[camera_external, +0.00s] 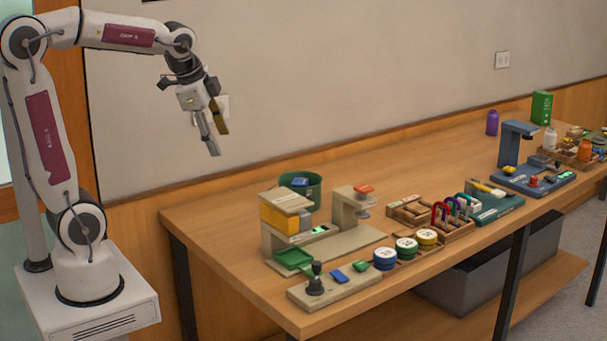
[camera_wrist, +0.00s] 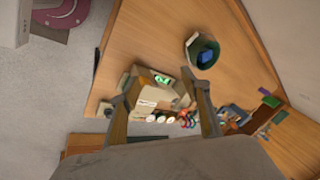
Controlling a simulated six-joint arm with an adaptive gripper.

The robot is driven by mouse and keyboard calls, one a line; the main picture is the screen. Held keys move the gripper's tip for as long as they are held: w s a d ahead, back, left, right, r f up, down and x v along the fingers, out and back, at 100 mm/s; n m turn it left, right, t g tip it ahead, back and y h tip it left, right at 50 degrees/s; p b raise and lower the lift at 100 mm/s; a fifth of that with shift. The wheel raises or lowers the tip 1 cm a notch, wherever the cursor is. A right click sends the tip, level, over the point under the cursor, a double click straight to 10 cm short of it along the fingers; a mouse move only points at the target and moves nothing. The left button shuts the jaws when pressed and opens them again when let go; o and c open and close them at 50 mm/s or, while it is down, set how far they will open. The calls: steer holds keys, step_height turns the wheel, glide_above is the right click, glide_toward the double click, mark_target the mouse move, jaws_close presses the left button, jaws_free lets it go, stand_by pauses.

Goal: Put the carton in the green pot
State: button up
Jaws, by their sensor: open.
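The green pot (camera_external: 315,194) stands near the back left of the wooden table, with a blue boxy item (camera_external: 300,182) inside it. In the wrist view the pot (camera_wrist: 190,45) is round, beyond the fingers, and the blue item (camera_wrist: 207,57) shows in its opening. A tall green box (camera_external: 541,107), carton-like, stands upright at the far back right; I cannot tell for sure which of the two is the carton. My gripper (camera_external: 217,140) is open and empty, high in the air left of the pot, fingers pointing down; it touches nothing.
A beige stand (camera_external: 340,249) with a yellow block is in front of the pot. Round tins (camera_external: 406,248), a wooden rack (camera_external: 455,230) and a blue press (camera_external: 510,145) line the table. A purple bottle (camera_external: 492,122) stands near the green box. The back strip of table is mostly clear.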

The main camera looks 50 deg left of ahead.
steer(key=s+d+f+n, duration=0.1)
steer(key=s+f+n, duration=0.1)
steer(key=s+n, duration=0.2)
steer(key=s+d+f+n+t+h, duration=0.1)
steer(key=s+n, duration=0.4)
steer(key=s, duration=0.6)
steer(key=shift+d+f+n, duration=0.3)
steer(key=shift+d+f, duration=0.15)
steer(key=shift+f, duration=0.1)
steer(key=shift+s, duration=0.1)
